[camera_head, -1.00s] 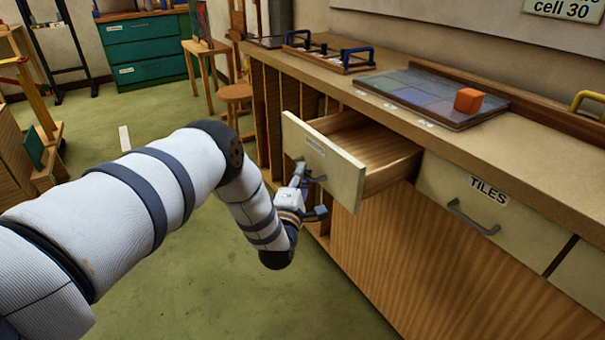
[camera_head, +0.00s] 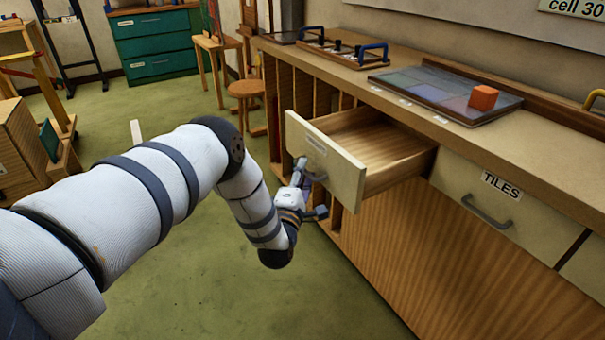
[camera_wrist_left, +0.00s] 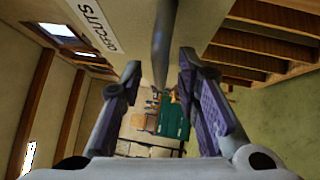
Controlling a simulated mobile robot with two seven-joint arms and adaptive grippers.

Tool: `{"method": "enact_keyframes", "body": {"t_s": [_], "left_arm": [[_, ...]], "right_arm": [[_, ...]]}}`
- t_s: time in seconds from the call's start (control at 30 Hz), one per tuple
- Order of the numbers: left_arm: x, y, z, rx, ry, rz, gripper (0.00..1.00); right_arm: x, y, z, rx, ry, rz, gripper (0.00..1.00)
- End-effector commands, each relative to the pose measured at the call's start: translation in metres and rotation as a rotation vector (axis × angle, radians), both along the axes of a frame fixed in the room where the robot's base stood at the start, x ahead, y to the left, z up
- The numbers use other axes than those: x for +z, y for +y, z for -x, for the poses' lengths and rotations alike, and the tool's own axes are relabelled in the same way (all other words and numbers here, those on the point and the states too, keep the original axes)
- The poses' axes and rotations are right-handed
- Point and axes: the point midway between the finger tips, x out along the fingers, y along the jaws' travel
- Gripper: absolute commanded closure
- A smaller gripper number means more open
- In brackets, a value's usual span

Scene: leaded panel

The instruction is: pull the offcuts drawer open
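The offcuts drawer (camera_head: 338,166) has a cream front and stands well out of the bench, its wooden inside showing and empty as far as I see. Its "OFFCUTS" label (camera_wrist_left: 97,24) reads clearly in the left wrist view. The drawer's grey bar handle (camera_wrist_left: 163,45) lies between the fingers of my left gripper (camera_wrist_left: 158,85). The fingers are spread wide, with gaps visible beside the bar; whether one touches it I cannot tell. In the head view my left gripper (camera_head: 308,190) is at the drawer front. My right gripper is not in view.
The TILES drawer (camera_head: 500,208) is shut, to the right. The bench top (camera_head: 420,100) carries a glass panel (camera_head: 440,92), an orange block (camera_head: 484,97) and a tray with blue handles (camera_head: 340,50). A stool (camera_head: 246,90) and green cabinet (camera_head: 155,45) stand behind. Open green floor lies before the bench.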

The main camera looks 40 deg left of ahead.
Motion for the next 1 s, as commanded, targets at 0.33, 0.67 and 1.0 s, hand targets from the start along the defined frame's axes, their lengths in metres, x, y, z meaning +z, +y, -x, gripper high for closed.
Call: {"method": "enact_keyframes", "body": {"t_s": [0.33, 0.67, 1.0], "left_arm": [[-0.005, -0.008, 0.020, 0.000, 0.006, 0.002, 0.70], [-0.016, -0.039, 0.096, 0.002, 0.007, 0.003, 0.70], [-0.016, -0.047, 0.110, 0.000, 0.000, 0.000, 0.70]], "right_arm": [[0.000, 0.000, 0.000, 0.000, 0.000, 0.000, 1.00], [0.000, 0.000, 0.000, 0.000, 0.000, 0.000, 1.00], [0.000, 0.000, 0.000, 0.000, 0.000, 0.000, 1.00]]}}
